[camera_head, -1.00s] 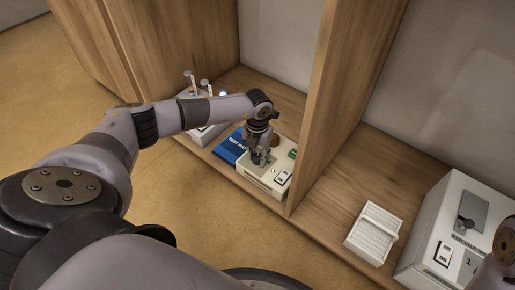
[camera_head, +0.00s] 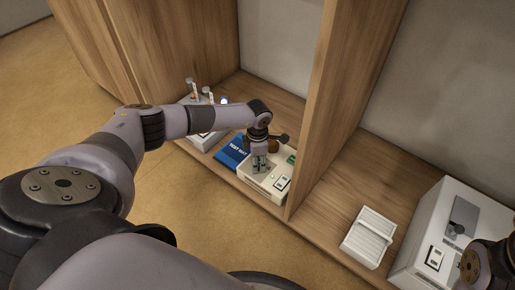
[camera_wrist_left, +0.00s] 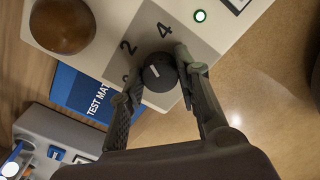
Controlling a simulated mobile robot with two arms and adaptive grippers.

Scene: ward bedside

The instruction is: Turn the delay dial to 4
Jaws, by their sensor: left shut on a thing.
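The delay dial (camera_wrist_left: 158,72) is a round black knob with a short white mark, on a grey panel with printed numbers 2 and 4 and another partly hidden one. The mark's exact number is hard to tell. My left gripper (camera_wrist_left: 157,84) is shut on the dial, one finger on each side. In the head view the left gripper (camera_head: 260,164) points down onto the cream device (camera_head: 262,187), hiding the dial there. Part of my right arm shows at the right edge; its fingers cannot be made out.
A wooden divider (camera_head: 330,105) stands close right. Beyond it are a white ribbed tray (camera_head: 369,238) and a white box (camera_head: 452,235).

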